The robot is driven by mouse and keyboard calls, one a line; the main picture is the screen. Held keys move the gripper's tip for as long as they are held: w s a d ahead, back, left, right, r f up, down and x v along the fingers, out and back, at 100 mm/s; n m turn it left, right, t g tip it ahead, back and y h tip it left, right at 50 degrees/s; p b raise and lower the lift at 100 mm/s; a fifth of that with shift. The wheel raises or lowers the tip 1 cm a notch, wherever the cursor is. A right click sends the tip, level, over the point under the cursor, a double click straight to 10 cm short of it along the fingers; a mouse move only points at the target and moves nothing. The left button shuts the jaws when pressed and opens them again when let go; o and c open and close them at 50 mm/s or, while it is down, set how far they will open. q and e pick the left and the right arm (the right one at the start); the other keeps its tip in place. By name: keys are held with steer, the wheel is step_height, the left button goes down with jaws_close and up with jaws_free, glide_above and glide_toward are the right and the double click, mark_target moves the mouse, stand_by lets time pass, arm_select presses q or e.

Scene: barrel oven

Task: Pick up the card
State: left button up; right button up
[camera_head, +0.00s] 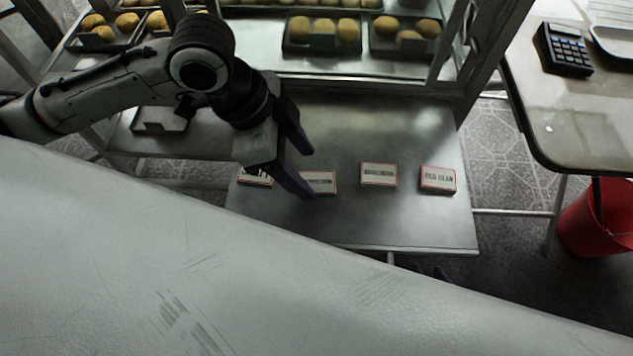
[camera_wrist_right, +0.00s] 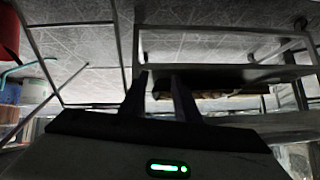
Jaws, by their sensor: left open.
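Several small cards with red edges lie in a row on the metal table. The leftmost card (camera_head: 254,176) is partly hidden by my left gripper. Another card (camera_head: 322,184) lies just beside the gripper's lower fingertip. A third card (camera_head: 379,175) lies right of it. The rightmost card (camera_head: 438,180) has dark lettering that seems to read "bean". My left gripper (camera_head: 307,174) is open and empty above the left part of the row. My right gripper (camera_wrist_right: 159,76) has its fingers apart with nothing between them; in the head view its dark tips show below the table's front edge.
The metal table (camera_head: 420,225) is bare around the cards. A rack with bread trays (camera_head: 310,48) stands behind. A side table (camera_head: 590,120) with a calculator (camera_head: 565,48) is at right, above a red bin (camera_head: 597,220). A large pale surface fills the head view's foreground.

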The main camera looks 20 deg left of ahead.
mark_target(316, 182)
arm_select(q)
steer(key=b+x, duration=0.1)
steer(key=x, duration=0.3)
steer(key=shift+w+f+b, duration=0.15)
steer(key=shift+f+b, duration=0.15)
steer(key=shift+b, duration=0.1)
arm_select(e)
steer(key=shift+a+f, duration=0.15)
steer(key=shift+f, duration=0.2)
arm_select(q)
steer(key=shift+a+r, duration=0.1)
steer(key=c, duration=1.1)
steer(key=shift+c, duration=0.2)
